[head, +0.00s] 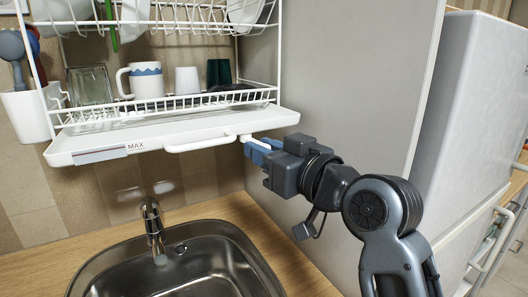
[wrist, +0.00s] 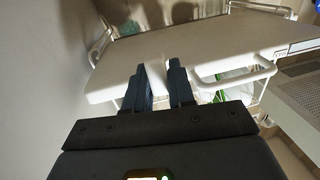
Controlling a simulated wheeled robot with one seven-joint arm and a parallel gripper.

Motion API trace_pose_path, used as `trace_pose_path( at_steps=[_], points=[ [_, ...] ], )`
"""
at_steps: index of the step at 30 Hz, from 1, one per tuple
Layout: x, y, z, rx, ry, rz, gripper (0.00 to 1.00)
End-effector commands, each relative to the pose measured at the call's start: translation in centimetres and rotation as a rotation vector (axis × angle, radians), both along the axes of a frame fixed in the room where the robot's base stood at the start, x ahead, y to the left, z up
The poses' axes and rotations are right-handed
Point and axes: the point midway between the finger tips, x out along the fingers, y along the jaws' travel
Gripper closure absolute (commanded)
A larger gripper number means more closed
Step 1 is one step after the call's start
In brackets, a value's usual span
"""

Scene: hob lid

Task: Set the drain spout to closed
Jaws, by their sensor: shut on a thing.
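The white drain spout (head: 244,138) sits under the right front of the white drip tray (head: 100,143) of the dish rack. My gripper (head: 256,148), with blue fingers, reaches it from the right and is shut on it. In the wrist view my gripper (wrist: 158,78) has its dark fingers on both sides of a white piece, the drain spout (wrist: 155,78), at the tray's front edge. The fingers hide part of the spout, and I cannot tell its exact angle.
A white bar handle (head: 200,144) runs along the tray front. The rack (head: 180,100) above holds mugs and glasses. A steel sink (head: 180,262) with a faucet (head: 152,225) lies below. A grey panel (head: 345,80) stands close behind my arm.

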Motion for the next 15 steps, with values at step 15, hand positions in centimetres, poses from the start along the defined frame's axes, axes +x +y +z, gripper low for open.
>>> trace_pose_path(
  at_steps=[15],
  points=[
    [1.05, -0.91, -0.16, 0.0, -0.002, 0.239, 1.0]
  ],
)
